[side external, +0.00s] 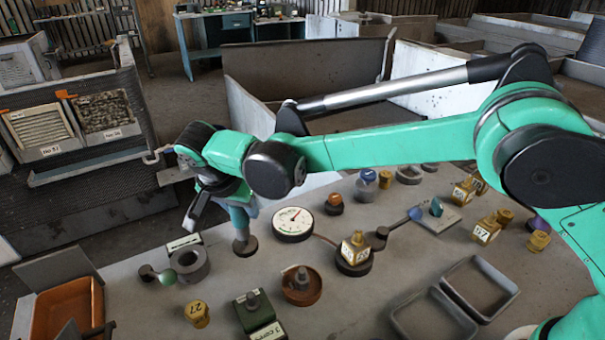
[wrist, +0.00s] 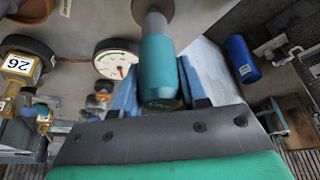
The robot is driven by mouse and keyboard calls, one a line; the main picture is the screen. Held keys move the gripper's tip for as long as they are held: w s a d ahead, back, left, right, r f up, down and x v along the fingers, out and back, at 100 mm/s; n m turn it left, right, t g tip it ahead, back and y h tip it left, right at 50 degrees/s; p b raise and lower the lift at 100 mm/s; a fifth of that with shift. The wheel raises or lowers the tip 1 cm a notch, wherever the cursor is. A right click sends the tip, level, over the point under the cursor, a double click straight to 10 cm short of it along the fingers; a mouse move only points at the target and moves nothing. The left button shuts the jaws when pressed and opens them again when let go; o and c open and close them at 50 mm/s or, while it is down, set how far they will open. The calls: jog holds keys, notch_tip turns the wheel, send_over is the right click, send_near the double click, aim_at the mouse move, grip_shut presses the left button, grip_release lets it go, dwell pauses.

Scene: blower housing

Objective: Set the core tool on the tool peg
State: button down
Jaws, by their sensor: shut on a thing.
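The core tool (side external: 238,220) is a teal cylinder with a grey lower end. It hangs about upright under my gripper (side external: 232,198) in the side view. In the wrist view the teal body (wrist: 159,70) lies between the two blue fingers of my gripper (wrist: 160,95), which is shut on it. The tool's grey end meets a dark round base (side external: 246,249) on the bench, which I take for the tool peg; it also shows at the top of the wrist view (wrist: 168,5). Whether the tool is fully seated there I cannot tell.
A white dial gauge (side external: 293,222) stands close right of the tool. A grey ring (side external: 189,264) lies to its left, and a brown round dish (side external: 301,288) in front. A yellow numbered block (side external: 355,247) is further right. Two open trays (side external: 480,287) lie at the front right.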

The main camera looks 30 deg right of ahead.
jog(key=shift+f, duration=1)
grip_release()
jog(key=shift+r, duration=3.8)
jog(key=shift+d+r, duration=0.1)
jog(key=s+d+r+n+t+y, duration=0.1)
jog(key=s+d+r+n, duration=0.15)
jog(key=d, duration=0.45)
jog(key=s+d+r+n+y, duration=0.1)
jog(key=s+d+r+n, duration=0.15)
jog(key=d, duration=0.35)
jog(key=s+d+f+n+t+y, duration=0.1)
jog(key=s+d+f+n+t, duration=0.2)
jog(key=s+d, duration=0.4)
jog(key=s+n, duration=0.1)
jog(key=s, duration=0.2)
jog(key=shift+s+d+f, duration=0.3)
jog(key=shift+s+d, duration=0.1)
